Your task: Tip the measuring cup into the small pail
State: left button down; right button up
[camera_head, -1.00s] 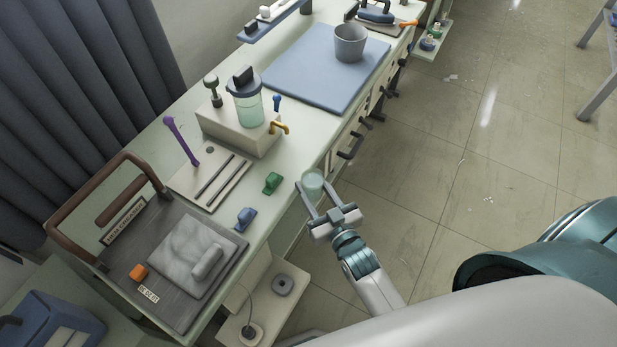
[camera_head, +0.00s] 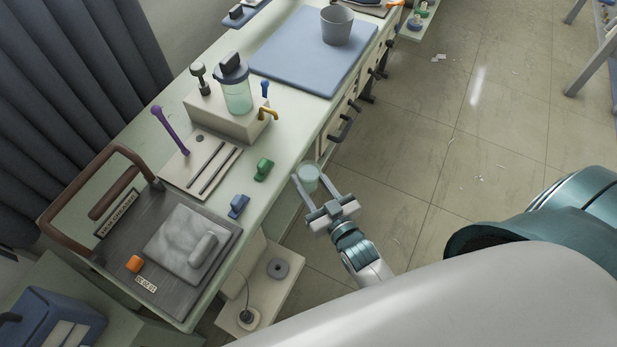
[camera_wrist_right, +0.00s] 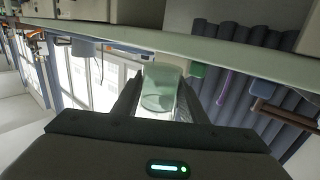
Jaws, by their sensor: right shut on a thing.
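The measuring cup (camera_head: 309,178) is a small translucent greenish cup. My right gripper (camera_head: 311,182) is shut on it, with one finger on each side, near the front edge of the bench. The cup also shows between the fingers in the right wrist view (camera_wrist_right: 160,88). I cannot tell whether anything is in it. The small pail (camera_head: 336,27) is grey and stands upright on a blue mat (camera_head: 290,72) at the far end of the bench, well apart from the gripper. My left gripper is not in view.
A lidded jar (camera_head: 237,92) stands on a beige block behind the cup. Green (camera_head: 263,169) and blue (camera_head: 238,206) clips lie near the bench edge. Drawer handles (camera_head: 340,129) stick out from the bench front. A grey board (camera_head: 165,255) with a brown handle is at the left. The floor at right is open.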

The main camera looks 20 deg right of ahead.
dwell(0.4)
jog(key=s+r+h+b, duration=0.1)
jog(key=s+r, duration=0.2)
jog(key=r, duration=1.7)
jog(key=shift+r+m, duration=0.3)
jog(key=shift+m, duration=0.1)
